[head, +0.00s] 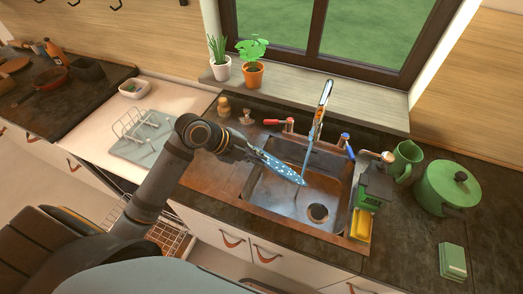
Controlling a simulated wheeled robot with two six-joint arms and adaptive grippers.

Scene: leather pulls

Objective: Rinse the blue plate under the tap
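The blue plate (279,166), speckled with white, is seen almost edge-on and tilted over the sink (283,197). My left gripper (250,150) is shut on its left edge; the fingertips are small and partly hidden. The tap (322,104) stands behind the sink, and a bluish stream of water (308,150) runs down from it to the plate's right end. I cannot tell exactly where the water meets the plate. My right gripper is not in view.
A red tap handle (279,122) and a blue one (346,139) flank the tap. A green sponge holder (374,187), yellow sponge (361,225), green jug (405,160) and green pot (447,188) stand right of the sink. A dish rack (143,127) is at left.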

